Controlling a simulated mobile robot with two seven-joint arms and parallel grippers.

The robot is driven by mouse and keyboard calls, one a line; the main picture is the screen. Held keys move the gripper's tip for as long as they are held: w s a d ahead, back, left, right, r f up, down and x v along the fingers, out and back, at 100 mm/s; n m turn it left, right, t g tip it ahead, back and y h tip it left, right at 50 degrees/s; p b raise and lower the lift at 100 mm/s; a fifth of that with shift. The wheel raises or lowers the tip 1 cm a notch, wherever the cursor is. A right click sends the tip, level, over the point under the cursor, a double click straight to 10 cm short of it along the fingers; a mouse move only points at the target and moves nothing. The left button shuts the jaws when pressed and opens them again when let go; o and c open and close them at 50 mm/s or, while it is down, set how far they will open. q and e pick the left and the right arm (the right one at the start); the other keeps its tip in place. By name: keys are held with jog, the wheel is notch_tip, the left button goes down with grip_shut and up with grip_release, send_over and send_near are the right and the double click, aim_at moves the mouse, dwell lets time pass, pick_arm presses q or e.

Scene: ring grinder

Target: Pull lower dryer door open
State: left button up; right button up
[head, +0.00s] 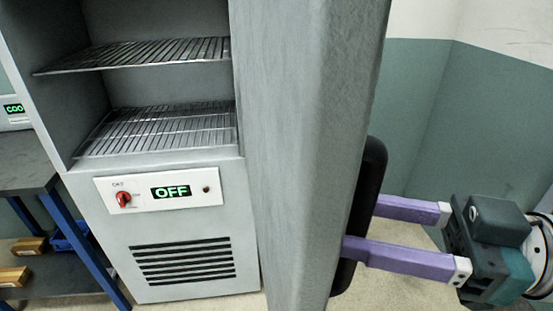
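The dryer (190,240) is a grey cabinet at the left and middle of the head view. Its compartment is open at the front and shows two wire racks (160,130). The grey door (300,130) stands swung out toward me, right of the opening. A black handle (368,180) is on the door's right side. My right gripper (362,227) is at the handle, its two purple fingers apart, one passing in front of the handle and the other partly hidden behind it. I cannot tell whether they press on it. My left gripper is not in view.
A panel (160,190) with a red knob (123,199) and a green "OFF" display (171,191) sits below the racks, above a vent (185,262). A blue-legged table (25,165) stands at the left. A green and white wall is behind my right gripper.

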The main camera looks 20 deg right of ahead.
jog(key=v, duration=1)
jog(key=shift+b, duration=0.35)
jog(key=shift+d, duration=0.1)
